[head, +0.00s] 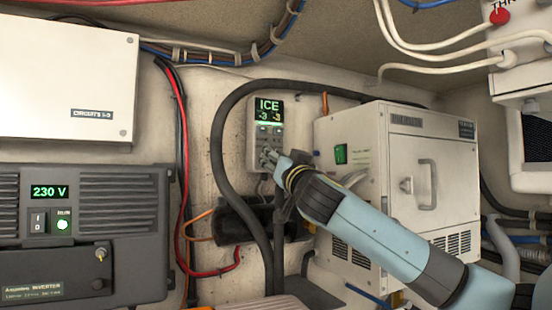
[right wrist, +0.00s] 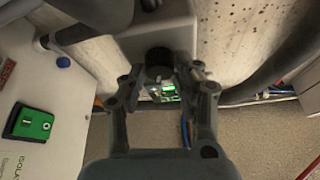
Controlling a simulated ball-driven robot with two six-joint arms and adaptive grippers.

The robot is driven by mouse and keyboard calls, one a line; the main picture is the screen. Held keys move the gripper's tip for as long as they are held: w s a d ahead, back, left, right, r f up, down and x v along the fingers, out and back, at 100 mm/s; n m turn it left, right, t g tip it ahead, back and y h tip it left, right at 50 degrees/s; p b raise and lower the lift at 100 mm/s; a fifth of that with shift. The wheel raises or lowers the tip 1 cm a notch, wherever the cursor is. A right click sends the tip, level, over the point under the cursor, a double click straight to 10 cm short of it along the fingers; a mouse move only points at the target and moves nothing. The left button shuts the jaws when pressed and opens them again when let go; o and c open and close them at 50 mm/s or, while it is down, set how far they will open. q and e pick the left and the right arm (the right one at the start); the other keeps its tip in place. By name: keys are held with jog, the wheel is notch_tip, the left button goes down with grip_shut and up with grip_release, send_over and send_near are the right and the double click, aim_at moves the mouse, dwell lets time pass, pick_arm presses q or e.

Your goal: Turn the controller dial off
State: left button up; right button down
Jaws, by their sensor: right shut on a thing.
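The controller (head: 265,112) is a small grey box on the back wall with a lit green display reading "ICE" above small numbers, and buttons below. My right gripper (head: 268,158) reaches its lower part from the right and covers the dial in the head view. In the right wrist view the grey controller body (right wrist: 155,32) is at the top, with the dark round dial (right wrist: 158,58) below it. My right gripper (right wrist: 160,85) is shut on the dial, with a finger on each side. The dial's pointer and marks cannot be made out. My left gripper is not in view.
A white cabinet (head: 400,140) with a handle and a green switch (head: 340,154) stands right of the controller. A thick black hose (head: 217,150) loops around the controller's left. An inverter (head: 120,225) reading "230 V" and a white circuits box (head: 65,85) are at left.

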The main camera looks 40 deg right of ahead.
jog(key=n+y+b, duration=0.2)
jog(key=n+y, duration=0.1)
jog(key=n, duration=0.4)
jog(key=n+g+y+b, duration=0.1)
jog(key=n+y+b, duration=0.1)
jog(key=n, duration=0.6)
jog(key=n+g+y+b, duration=0.1)
jog(key=n+y+b, duration=0.1)
jog(key=n+y, duration=0.3)
jog(key=shift+s+d+r+n, duration=0.1)
jog(key=shift+d+n, duration=0.1)
jog(key=shift+n, duration=0.65)
jog(key=shift+s+d+r+n, duration=0.1)
jog(key=shift+d+n, duration=0.1)
jog(key=shift+n, duration=0.65)
jog(key=c, duration=1)
grip_release()
jog(key=shift+o, duration=0.2)
